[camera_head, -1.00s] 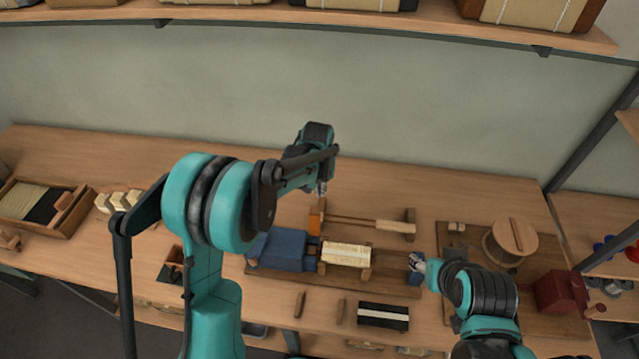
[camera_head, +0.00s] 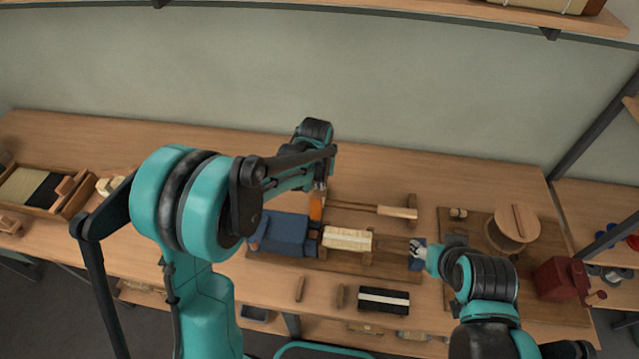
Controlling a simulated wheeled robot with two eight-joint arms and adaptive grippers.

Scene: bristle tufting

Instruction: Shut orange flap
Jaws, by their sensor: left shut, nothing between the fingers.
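The orange flap (camera_head: 316,207) stands upright at the back right corner of the blue machine block (camera_head: 283,234) on the workbench. My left gripper (camera_head: 321,184) is shut and empty, pointing down at the top of the flap; it partly hides the flap, and I cannot tell whether they touch. A pale wooden block (camera_head: 347,239) sits in a holder just right of the blue machine. My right gripper (camera_head: 416,255) is at the right end of the machine's board, by a small blue part; its fingers are too small to read.
A rod with a wooden handle (camera_head: 397,212) lies behind the pale block. A black and white striped block (camera_head: 384,300) lies in front. A round wooden lidded drum (camera_head: 511,228) and a dark red box (camera_head: 562,278) stand at right. The back of the bench is clear.

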